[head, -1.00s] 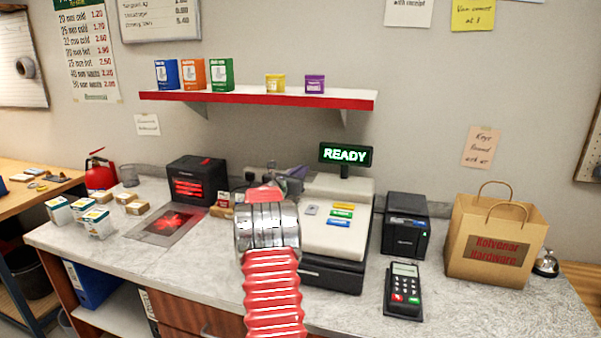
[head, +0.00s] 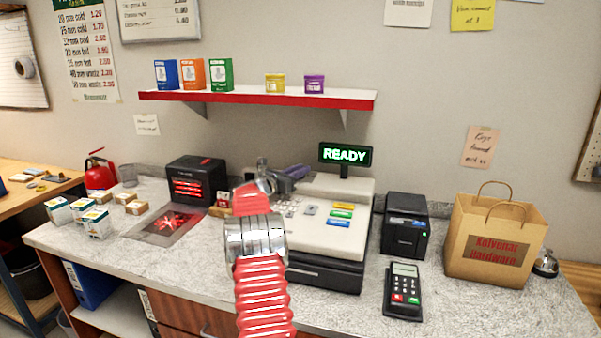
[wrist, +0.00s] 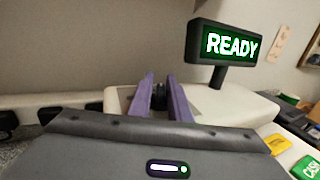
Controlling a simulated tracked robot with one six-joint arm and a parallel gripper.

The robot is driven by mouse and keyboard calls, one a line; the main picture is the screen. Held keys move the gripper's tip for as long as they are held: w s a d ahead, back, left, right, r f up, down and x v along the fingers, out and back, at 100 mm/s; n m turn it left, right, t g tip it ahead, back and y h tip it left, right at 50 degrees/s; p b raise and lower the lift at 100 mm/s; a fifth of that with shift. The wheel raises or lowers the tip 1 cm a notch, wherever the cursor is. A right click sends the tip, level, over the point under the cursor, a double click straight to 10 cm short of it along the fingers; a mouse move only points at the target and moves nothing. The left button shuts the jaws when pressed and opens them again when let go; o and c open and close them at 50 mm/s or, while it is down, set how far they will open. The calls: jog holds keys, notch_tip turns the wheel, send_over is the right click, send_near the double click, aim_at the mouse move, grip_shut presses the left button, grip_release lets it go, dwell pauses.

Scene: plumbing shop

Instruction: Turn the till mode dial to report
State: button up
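The till (head: 335,235) stands on the counter, with a pale top, coloured keys and a dark drawer. Its green READY display (head: 345,155) is lit, and it also shows in the wrist view (wrist: 232,44). My gripper (head: 298,171) is over the till's back left part. In the wrist view my gripper (wrist: 160,88) has two purple fingers set apart. A small dark knob-like thing (wrist: 158,98), perhaps the mode dial, shows between them; I cannot tell whether they touch it. The dial's markings are not readable, and my arm hides part of the till in the head view.
A black box with red lights (head: 196,180) stands left of the till. A black printer (head: 405,225), a card terminal (head: 403,290) and a paper bag (head: 492,240) stand to its right. A red-edged shelf (head: 260,98) hangs above the counter.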

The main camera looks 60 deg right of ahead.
jog(key=shift+o, duration=1.3)
jog(key=shift+s+f, duration=0.1)
jog(key=shift+f, duration=0.05)
jog(key=v, duration=1.3)
jog(key=shift+a+f, duration=0.1)
jog(key=shift+a, duration=0.3)
